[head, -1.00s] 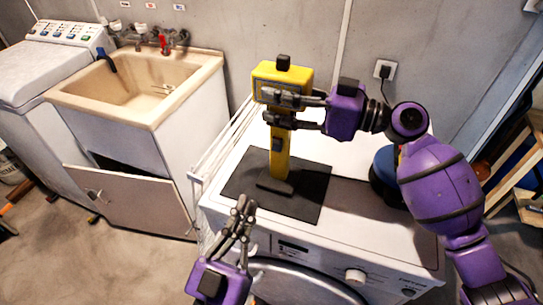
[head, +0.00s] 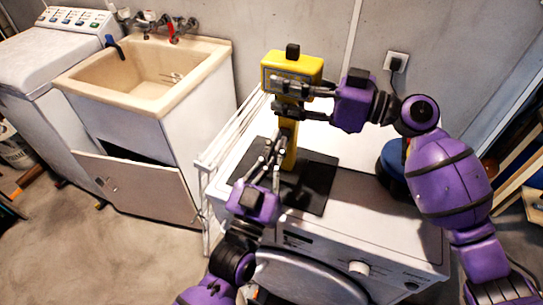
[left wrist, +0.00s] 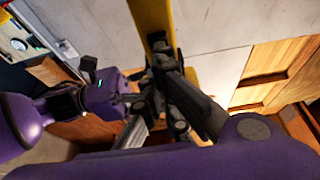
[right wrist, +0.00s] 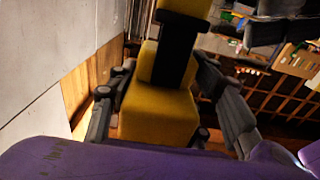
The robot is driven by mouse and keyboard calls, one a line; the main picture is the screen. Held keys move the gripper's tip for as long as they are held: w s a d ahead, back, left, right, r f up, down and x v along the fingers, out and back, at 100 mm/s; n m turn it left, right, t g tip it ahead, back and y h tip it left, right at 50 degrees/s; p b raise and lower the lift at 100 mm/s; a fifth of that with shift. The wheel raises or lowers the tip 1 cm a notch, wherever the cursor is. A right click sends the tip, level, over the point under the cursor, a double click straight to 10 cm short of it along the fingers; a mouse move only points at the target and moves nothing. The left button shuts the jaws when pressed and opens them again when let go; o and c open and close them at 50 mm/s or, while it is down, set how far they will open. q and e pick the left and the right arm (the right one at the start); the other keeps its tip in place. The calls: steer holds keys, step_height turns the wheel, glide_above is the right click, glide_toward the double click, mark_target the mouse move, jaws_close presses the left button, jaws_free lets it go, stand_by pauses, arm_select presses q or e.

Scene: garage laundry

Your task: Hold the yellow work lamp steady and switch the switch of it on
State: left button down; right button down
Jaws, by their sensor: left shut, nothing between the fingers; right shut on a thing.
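The yellow work lamp (head: 305,65) stands upright on a black mat (head: 318,180) on top of the white washing machine (head: 385,215), with a black knob on its top. My right gripper (head: 284,98) is shut on the lamp's upper body from the right. The right wrist view shows the yellow body (right wrist: 160,105) between its fingers. My left gripper (head: 274,150) is shut and empty, its fingertips pointing up just in front of the lamp's lower post. In the left wrist view the yellow post (left wrist: 152,18) is just past the fingertips. I cannot make out the switch; the fingers partly hide the post.
A white drying rack (head: 205,185) is between sink and washer. A wall socket (head: 396,61) and a blue round object (head: 393,160) are at the right.

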arm_select(q)
steer(key=shift+w, duration=0.2)
steer(key=shift+w+d+f, duration=0.15)
steer(key=shift+w+f, duration=0.05)
steer(key=shift+f, duration=0.15)
steer(key=shift+w+f+t, duration=0.15)
steer(key=shift+t, duration=0.45)
steer(key=v, duration=1.3)
steer(key=shift+r, duration=0.25)
